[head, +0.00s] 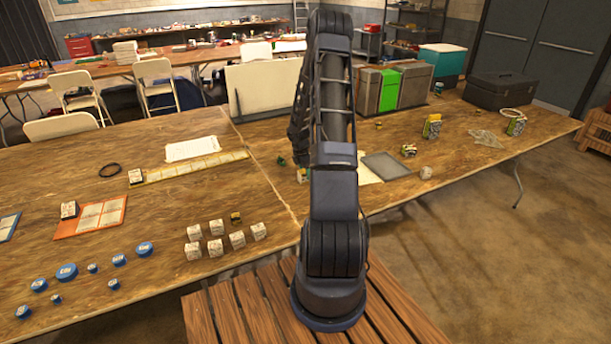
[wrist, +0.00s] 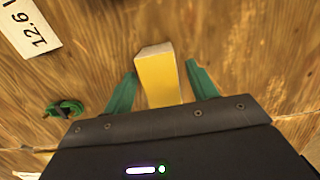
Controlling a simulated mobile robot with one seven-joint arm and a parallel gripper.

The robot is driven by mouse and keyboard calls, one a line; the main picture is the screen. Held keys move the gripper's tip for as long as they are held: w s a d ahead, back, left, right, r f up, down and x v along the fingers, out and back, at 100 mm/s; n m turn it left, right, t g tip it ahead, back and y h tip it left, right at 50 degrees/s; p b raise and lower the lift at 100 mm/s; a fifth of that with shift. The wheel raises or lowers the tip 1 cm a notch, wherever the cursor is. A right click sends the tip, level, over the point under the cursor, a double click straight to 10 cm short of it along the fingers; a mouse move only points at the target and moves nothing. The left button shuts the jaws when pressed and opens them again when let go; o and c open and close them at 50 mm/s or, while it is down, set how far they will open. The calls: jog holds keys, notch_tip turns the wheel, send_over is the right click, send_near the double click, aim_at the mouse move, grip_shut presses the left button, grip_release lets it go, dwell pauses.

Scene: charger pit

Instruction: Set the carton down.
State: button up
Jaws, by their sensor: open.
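A yellow carton (wrist: 158,80) with a pale end face stands between the two green fingers of my gripper (wrist: 161,72) in the wrist view. The fingers are open, with a visible gap on each side of the carton. The carton is over the wooden table (wrist: 240,30) and appears to rest on it; its lower end is hidden by the gripper body. In the head view my arm hides most of the gripper and I cannot make out the carton for certain.
In the head view a grey tray (head: 386,165) lies right of my arm, with upright grey and green boxes (head: 390,90) behind. White cubes (head: 237,239) sit at front left.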

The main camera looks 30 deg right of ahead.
aim_at(302, 171)
jog(key=r, duration=0.3)
jog(key=a+r, duration=0.1)
jog(key=r, duration=0.6)
jog(key=shift+a, duration=0.25)
jog(key=s+a+r+m+t, duration=0.1)
jog(key=s+a+r+m, duration=0.45)
jog(key=r, duration=0.65)
jog(key=s+a+r+m+t, duration=0.1)
jog(key=s+a+r+m, duration=0.2)
jog(key=s+a+r, duration=0.7)
jog(key=s+a+r+m+t, duration=0.1)
jog(key=s+a+r+m, duration=0.1)
jog(key=s, duration=0.5)
jog(key=s+a+r+m+y, duration=0.1)
jog(key=s+a+r+m, duration=0.2)
jog(key=s, duration=0.5)
jog(key=s+a+r+m+t, duration=0.1)
jog(key=s+a+r+m, duration=0.1)
jog(key=s+r+m, duration=0.2)
jog(key=s+r, duration=0.1)
jog(key=s, duration=0.2)
jog(key=shift+s+a+r+t+y, duration=0.15)
jog(key=shift+s+r+t+y, duration=0.15)
jog(key=shift+s+y, duration=0.1)
